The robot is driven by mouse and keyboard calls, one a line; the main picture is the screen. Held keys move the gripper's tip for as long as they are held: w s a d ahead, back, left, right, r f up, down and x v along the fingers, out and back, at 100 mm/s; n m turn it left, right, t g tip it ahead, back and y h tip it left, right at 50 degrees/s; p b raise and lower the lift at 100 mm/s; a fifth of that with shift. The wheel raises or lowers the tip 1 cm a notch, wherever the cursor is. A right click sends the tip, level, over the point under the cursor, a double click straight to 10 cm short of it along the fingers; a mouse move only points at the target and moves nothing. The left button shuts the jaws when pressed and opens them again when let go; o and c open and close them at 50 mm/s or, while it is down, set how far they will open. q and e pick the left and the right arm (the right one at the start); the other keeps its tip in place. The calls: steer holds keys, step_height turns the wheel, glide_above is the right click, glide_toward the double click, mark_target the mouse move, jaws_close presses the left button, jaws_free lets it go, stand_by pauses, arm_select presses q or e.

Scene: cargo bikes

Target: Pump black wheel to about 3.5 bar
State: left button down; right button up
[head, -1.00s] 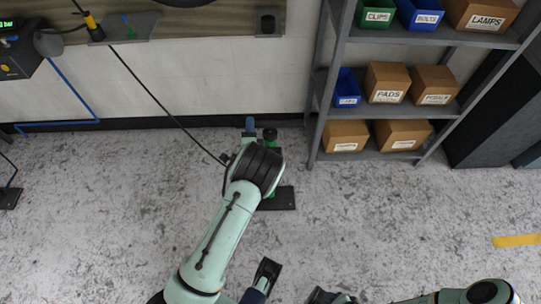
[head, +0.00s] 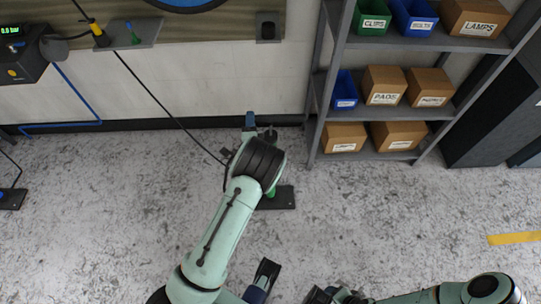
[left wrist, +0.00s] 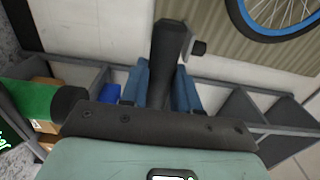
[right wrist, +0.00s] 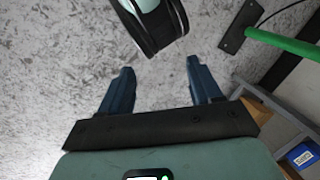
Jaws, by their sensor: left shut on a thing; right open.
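The green pump (head: 271,192) stands on a black foot plate (head: 286,199), mostly hidden behind my left arm. Its green barrel with a dark cap (left wrist: 35,112) shows at the left edge of the left wrist view. My left gripper (head: 249,124) is shut on the black pump handle (left wrist: 165,45), which runs between its blue fingers. My right gripper (right wrist: 158,80) is open and empty, low above the floor. The gauge (head: 14,30) reads 0.0 bar. A wheel with a blue edge (head: 185,4) hangs on the wall; I cannot make out a black wheel.
A black hose (head: 150,90) runs from a yellow connector (head: 101,40) down toward the pump. A grey shelf (head: 375,40) with boxes and bins stands to the right. Free floor lies left and right of the pump. My left arm passes close to the right gripper.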

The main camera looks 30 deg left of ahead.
arm_select(q)
step_height(320, 180, up, 8)
steer(key=p, duration=0.5)
steer(key=shift+w+f, duration=0.1)
steer(key=shift+f, duration=0.15)
arm_select(e)
steer(key=s+a+r+g, duration=0.2)
steer(key=s+r, duration=0.3)
steer(key=s, duration=0.1)
arm_select(q)
step_height(320, 180, up, 14)
steer(key=p, duration=0.9)
steer(key=shift+f, duration=0.15)
arm_select(e)
steer(key=w+r, duration=0.3)
steer(key=r, duration=0.6)
steer(key=shift+w+d+y, duration=0.15)
steer(key=shift+w+y, duration=0.1)
steer(key=shift+y, duration=0.15)
steer(key=shift+f, duration=0.1)
